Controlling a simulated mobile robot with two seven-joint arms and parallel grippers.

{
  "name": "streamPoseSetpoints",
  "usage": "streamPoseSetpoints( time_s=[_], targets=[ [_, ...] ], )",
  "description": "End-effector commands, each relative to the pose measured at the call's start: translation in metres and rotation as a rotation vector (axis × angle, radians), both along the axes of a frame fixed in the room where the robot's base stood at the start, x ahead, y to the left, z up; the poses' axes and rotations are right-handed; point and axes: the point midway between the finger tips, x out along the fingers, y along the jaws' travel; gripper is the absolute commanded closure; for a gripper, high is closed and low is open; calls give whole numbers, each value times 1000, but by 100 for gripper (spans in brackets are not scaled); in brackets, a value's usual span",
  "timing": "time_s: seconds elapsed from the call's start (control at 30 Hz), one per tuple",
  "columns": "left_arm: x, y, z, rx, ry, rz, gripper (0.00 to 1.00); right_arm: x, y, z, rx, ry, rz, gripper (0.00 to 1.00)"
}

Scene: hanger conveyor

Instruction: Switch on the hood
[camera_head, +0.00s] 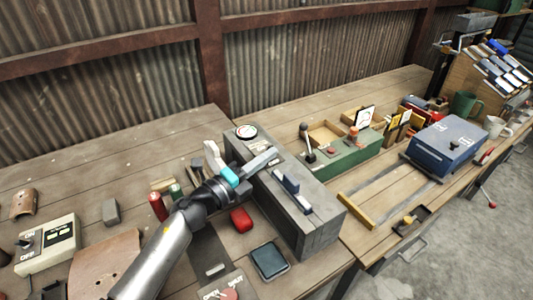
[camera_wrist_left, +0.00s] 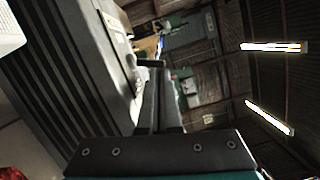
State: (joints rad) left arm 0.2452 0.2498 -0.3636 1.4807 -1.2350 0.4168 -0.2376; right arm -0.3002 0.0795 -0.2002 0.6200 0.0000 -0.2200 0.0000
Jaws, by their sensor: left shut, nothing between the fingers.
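My left gripper (camera_head: 270,155) reaches over the far part of a long dark grey box (camera_head: 318,225); its fingers are shut and empty. In the left wrist view, the shut fingers (camera_wrist_left: 160,72) point away along a ribbed dark grey surface (camera_wrist_left: 70,75). The box bears a round white and red dial or button (camera_head: 246,132) at its far end and a blue part (camera_head: 291,183) on top. I cannot tell whether the fingers touch the box. A cream box with an ON/OFF switch (camera_head: 46,244) stands at the left. Nothing is clearly marked as the hood. My right gripper is not in view.
A green control box (camera_head: 345,160) with a lever and red knob stands right of the grey box. A blue case (camera_head: 447,142) stands farther right. A red object (camera_head: 241,220) and a dark square pad (camera_head: 269,261) lie near my arm. The back-left bench is clear.

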Motion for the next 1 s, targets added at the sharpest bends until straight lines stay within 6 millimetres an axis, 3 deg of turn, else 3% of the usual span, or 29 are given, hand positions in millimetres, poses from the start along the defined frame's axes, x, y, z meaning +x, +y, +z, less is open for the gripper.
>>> streamPoseSetpoints(
  time_s=[0.27, 0.7, 1.0],
  targets=[
    [4, 3, 9, -61, 94, 3, 100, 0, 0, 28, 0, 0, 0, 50],
    [14, 10, 18, -258, 391, 3, 100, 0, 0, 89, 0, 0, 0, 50],
    [13, 10, 12, -254, 381, 1, 100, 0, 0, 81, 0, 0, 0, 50]
  ],
)
